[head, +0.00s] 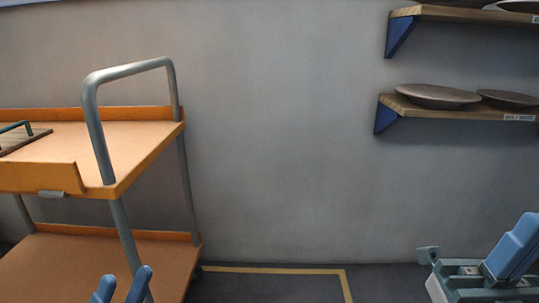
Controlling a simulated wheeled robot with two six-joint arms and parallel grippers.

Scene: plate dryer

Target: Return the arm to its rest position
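My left gripper (121,285) shows at the bottom left as two blue fingertips with a gap between them. It is open, and no object shows between the fingers. It appears in front of the lower part of the orange cart (125,150). At the lower right, part of my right arm with its blue and grey-teal gripper parts (482,272) is cut off by the picture edge. Whether that gripper is open or shut cannot be made out.
The cart has a grey tube handle (128,70) and two shelves. A rack with a green handle (22,142) sits on its top at the left edge. Wall shelves (460,111) at right hold brown plates (437,96). Floor with yellow tape (280,270) is clear between.

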